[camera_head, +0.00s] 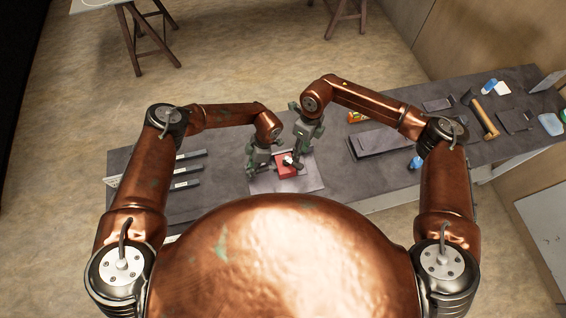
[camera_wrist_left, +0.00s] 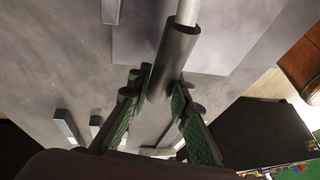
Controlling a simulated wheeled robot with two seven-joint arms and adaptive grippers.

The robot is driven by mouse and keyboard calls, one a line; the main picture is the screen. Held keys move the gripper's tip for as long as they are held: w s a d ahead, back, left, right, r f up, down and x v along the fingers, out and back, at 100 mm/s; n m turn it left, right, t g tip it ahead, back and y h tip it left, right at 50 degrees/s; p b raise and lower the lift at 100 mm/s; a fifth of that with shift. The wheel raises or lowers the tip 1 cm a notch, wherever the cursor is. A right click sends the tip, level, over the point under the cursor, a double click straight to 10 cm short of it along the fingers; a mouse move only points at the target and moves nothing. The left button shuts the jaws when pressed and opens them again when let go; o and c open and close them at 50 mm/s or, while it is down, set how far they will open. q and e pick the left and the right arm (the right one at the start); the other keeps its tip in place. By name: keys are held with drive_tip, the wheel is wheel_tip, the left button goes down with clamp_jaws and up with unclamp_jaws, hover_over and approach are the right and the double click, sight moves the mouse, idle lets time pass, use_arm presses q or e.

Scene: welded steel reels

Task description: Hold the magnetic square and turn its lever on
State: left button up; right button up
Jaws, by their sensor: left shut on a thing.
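The red magnetic square (camera_head: 286,171) lies on a grey plate (camera_head: 312,182) on the bench, partly covered by my grippers. A small white part shows at its top. My left gripper (camera_head: 256,172) is low at the left side of the square. In the left wrist view my left gripper (camera_wrist_left: 163,88) is shut on a dark cylindrical handle (camera_wrist_left: 174,52) with a pale rod at its far end; where the rod leads is out of frame. My right gripper (camera_head: 294,158) is right over the square, at its top; its fingertips are too small to read. The lever cannot be made out clearly.
Several dark bars (camera_head: 188,170) lie to the left on the bench. A dark flat block (camera_head: 380,142), an orange level (camera_head: 357,117) and a hammer (camera_head: 485,115) lie to the right. The bench's front edge runs close to my body.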

use_arm(q)
drive_tip(key=o, duration=1)
drive_tip(key=shift+c, duration=0.2)
drive_tip(key=o, duration=0.4)
drive_tip(key=shift+o, duration=0.2)
drive_tip(key=o, duration=0.4)
drive_tip(key=shift+c, duration=0.2)
drive_tip(key=shift+o, duration=0.4)
drive_tip(key=o, duration=0.3)
drive_tip(key=shift+o, duration=0.6)
drive_tip(key=o, duration=0.3)
